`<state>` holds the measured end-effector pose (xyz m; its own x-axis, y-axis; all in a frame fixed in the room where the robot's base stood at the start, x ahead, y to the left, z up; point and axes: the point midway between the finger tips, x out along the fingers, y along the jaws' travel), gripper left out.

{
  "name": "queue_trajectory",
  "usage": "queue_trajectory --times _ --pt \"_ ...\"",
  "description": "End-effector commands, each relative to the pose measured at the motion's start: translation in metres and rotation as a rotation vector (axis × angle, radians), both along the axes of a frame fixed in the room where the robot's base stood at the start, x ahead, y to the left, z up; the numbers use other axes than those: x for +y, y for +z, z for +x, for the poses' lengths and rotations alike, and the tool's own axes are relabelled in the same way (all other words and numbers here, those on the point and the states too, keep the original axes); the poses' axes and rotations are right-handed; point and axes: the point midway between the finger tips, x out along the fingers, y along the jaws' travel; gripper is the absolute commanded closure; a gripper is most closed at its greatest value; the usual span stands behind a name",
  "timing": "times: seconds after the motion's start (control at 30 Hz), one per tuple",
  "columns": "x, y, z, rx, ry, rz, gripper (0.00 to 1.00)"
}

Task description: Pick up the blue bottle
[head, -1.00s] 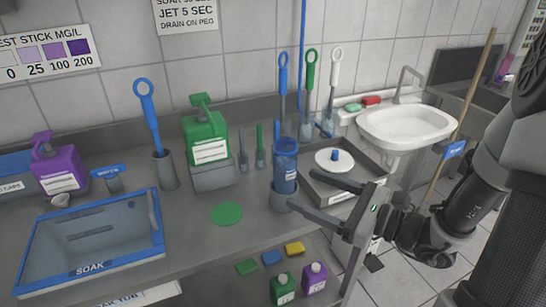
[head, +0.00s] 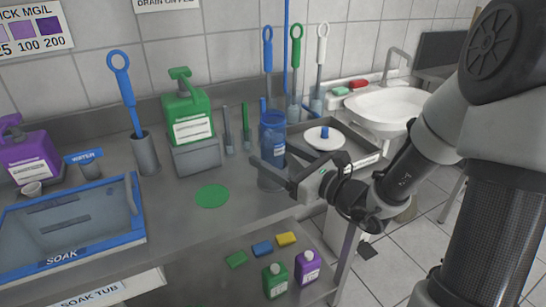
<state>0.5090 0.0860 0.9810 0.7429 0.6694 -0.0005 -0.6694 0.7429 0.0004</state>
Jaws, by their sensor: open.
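My gripper (head: 270,154) is open at the bottle's lower part, coming in from the right. One finger crosses in front of the holder and bottle base. The other finger reaches toward the bottle's right side. I cannot tell whether either finger touches it.
A green jug (head: 188,115), brushes and a soak tub (head: 140,232) stand left. A green disc (head: 212,196) marks clear counter. Small bottles sit on the shelf below.

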Motion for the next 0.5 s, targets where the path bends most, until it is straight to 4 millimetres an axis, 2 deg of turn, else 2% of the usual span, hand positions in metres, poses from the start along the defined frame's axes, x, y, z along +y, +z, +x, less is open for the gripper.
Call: queue_trajectory --times 0.17,0.33,0.5 --pt "0.008 0.001 0.009 -0.002 0.002 0.001 0.31" --pt "0.023 0.005 0.031 -0.004 0.002 0.001 0.31" --pt "0.034 0.005 0.043 -0.001 0.001 0.001 0.31"
